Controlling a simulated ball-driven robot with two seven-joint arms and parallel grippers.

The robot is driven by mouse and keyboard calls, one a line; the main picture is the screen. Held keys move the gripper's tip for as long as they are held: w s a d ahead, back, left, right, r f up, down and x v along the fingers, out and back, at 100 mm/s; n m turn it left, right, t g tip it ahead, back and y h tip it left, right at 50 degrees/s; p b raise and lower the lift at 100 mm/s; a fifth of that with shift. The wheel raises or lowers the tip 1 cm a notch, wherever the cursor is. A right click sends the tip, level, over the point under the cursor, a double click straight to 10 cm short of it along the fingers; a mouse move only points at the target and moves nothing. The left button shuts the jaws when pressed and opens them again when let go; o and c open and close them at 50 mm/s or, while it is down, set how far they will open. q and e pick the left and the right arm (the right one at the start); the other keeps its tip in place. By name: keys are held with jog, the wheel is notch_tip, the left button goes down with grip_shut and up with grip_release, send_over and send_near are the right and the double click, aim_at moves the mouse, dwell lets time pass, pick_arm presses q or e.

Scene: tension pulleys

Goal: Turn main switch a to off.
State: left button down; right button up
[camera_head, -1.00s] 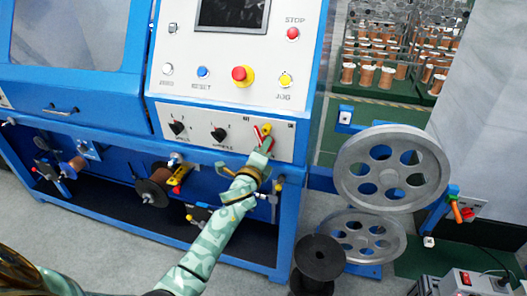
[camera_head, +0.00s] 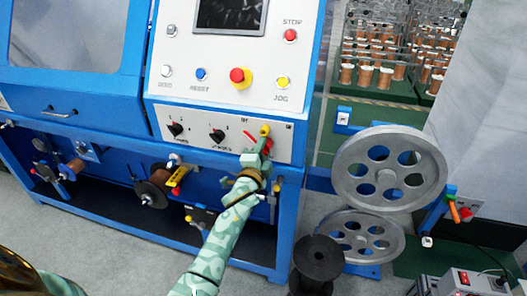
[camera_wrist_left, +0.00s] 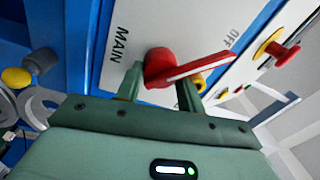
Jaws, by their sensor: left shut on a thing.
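Main switch a is a red handle with a white stripe, at the lower right of the machine's white control panel. In the left wrist view the red handle (camera_wrist_left: 165,68) points right and slightly up, between the printed words MAIN and OFF. My left gripper (camera_wrist_left: 158,92) is shut on the handle, one green finger on each side of it. In the head view my left gripper (camera_head: 257,158) reaches up to the panel and partly hides the red handle (camera_head: 249,137). My right gripper is not in view.
Two black knobs (camera_head: 217,135) sit left of the switch on the white panel (camera_head: 190,112). A red emergency button (camera_head: 238,76) and a yellow jog button (camera_head: 282,82) are above. Grey pulleys (camera_head: 345,170) stand at the right. A black spool (camera_head: 318,257) is below them.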

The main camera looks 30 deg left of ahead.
pick_arm(q)
jog(key=shift+a+f, duration=0.1)
jog(key=shift+a, duration=0.1)
jog(key=c, duration=0.9)
grip_release()
jog(key=shift+a, duration=0.1)
